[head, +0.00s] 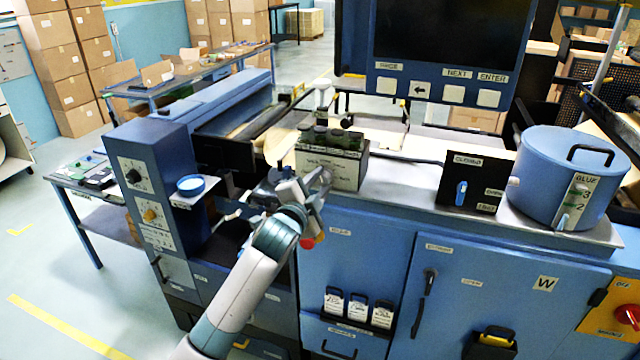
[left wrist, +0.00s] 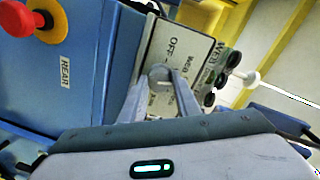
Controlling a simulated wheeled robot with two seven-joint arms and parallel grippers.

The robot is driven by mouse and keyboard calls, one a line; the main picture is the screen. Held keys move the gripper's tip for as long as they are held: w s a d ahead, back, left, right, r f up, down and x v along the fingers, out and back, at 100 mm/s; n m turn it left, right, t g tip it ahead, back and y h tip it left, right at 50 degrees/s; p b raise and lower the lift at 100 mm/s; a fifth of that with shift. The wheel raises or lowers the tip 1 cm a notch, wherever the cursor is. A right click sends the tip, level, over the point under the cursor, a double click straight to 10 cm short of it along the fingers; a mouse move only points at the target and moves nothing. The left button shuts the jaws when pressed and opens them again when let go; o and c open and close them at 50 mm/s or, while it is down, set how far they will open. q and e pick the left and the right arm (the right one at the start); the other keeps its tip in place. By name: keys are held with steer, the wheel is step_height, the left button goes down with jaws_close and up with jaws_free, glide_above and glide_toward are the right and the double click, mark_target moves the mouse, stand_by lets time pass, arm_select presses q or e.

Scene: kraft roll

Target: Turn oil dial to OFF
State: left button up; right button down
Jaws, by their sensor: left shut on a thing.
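My left gripper (head: 320,180) is at the lower left of this face. In the left wrist view, its fingers (left wrist: 160,76) are shut on a small greyish round dial (left wrist: 160,73) below the OFF label. The fingers cover most of the dial, so I cannot tell where it points. My right gripper is out of view.
A red emergency button (left wrist: 45,20) on a yellow base sits close to the left gripper. A blue glue pot (head: 545,185) and a screen (head: 450,35) are right.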

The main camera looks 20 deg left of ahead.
arm_select(q)
steer(key=n, duration=0.3)
steer(key=shift+f+n, duration=0.1)
steer(key=shift+n, duration=0.2)
steer(key=n, duration=0.3)
steer(key=shift+h, duration=0.4)
steer(key=n, duration=0.3)
steer(key=shift+f+n, duration=0.1)
steer(key=shift+n, duration=0.3)
steer(key=shift+n+t, duration=0.3)
steer(key=shift+n, duration=1.3)
steer(key=o, duration=1)
steer(key=shift+o, duration=0.2)
steer(key=shift+s, duration=0.1)
